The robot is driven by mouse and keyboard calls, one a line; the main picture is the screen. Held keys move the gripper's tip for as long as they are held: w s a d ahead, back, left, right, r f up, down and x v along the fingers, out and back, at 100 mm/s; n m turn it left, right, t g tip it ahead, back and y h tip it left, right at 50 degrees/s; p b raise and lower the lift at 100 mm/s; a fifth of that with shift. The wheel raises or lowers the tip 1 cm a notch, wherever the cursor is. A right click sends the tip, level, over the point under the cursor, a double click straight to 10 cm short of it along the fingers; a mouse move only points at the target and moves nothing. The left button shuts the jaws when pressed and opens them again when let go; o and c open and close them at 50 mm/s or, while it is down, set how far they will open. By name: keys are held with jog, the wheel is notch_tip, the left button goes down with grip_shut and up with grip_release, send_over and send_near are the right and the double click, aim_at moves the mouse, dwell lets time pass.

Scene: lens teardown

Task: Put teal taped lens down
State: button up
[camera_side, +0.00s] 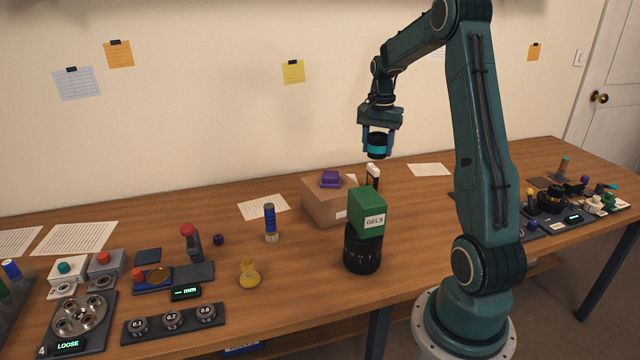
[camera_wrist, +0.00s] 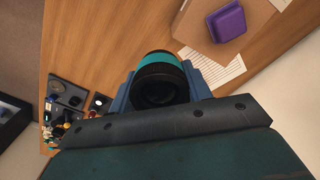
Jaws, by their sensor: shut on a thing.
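My gripper (camera_side: 378,143) is shut on the teal taped lens (camera_side: 377,152), a short black cylinder with a teal band. It holds the lens high above the table (camera_side: 411,207), clear of everything. In the wrist view the lens (camera_wrist: 158,66) sits between the two blue fingers of my gripper (camera_wrist: 163,85), its dark round end facing the camera. The teal band shows along its upper part.
A cardboard box (camera_side: 318,205) with a purple block (camera_side: 331,179) stands left of and below my gripper. A green GELS box (camera_side: 367,210) rests on a large black lens (camera_side: 362,250). Paper (camera_side: 429,170) lies at the right, with bare table around it.

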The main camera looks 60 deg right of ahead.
jog(key=w, duration=1.7)
jog(key=w+a, duration=1.1)
jog(key=w, duration=0.3)
jog(key=shift+a+f+m, duration=0.3)
jog(key=shift+a+f, duration=0.05)
jog(key=shift+f, duration=0.1)
jog(key=shift+w, duration=0.1)
notch_tip(320, 180, down, 20)
jog(key=shift+f, duration=0.1)
jog(key=o, duration=1.1)
jog(key=shift+c, duration=0.2)
